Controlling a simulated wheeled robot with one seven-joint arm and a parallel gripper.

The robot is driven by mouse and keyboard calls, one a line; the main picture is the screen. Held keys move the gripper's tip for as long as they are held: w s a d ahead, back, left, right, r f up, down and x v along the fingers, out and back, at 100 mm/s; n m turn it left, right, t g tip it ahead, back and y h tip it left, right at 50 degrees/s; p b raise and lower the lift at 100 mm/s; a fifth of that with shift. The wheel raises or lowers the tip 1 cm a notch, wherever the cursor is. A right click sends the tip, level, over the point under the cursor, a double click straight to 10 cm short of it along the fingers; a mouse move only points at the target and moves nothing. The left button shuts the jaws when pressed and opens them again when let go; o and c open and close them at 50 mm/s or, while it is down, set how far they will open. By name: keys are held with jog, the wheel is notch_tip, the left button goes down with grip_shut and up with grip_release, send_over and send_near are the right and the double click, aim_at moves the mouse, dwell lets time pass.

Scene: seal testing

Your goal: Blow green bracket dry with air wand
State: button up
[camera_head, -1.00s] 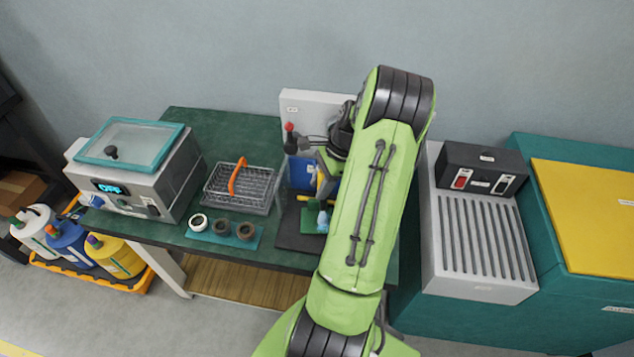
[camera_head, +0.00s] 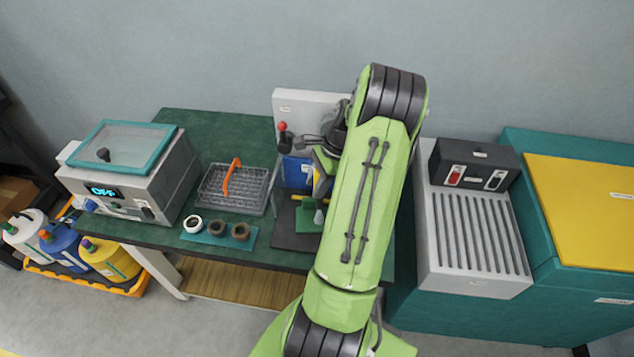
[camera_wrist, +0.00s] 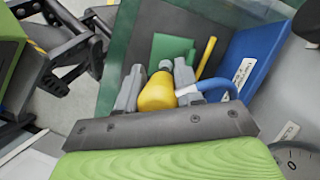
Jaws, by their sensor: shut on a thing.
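My gripper (camera_wrist: 158,82) is shut on the yellow air wand (camera_wrist: 157,94), whose blue hose (camera_wrist: 222,86) curves off to the right in the wrist view. The green bracket (camera_wrist: 172,47) lies on the dark mat (camera_wrist: 150,20) just beyond the fingers. In the head view the bracket (camera_head: 306,217) shows on the mat (camera_head: 287,238), left of my arm, partly hidden. A grey tip stands close over the bracket's right side there; whether it touches cannot be told. My arm hides most of the gripper in the head view.
A blue bin (camera_head: 297,170) stands behind the mat, and a yellow rod (camera_wrist: 206,56) lies between bracket and bin. Left of the mat are a wire basket (camera_head: 238,187) with an orange handle and several rings on a teal strip (camera_head: 218,240). A slatted unit (camera_head: 478,236) stands right.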

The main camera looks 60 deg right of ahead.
aim_at(316, 170)
dwell(0.4)
notch_tip(316, 170, up, 5)
jog(key=p, duration=0.5)
jog(key=shift+r, duration=0.2)
jog(key=shift+f, duration=0.2)
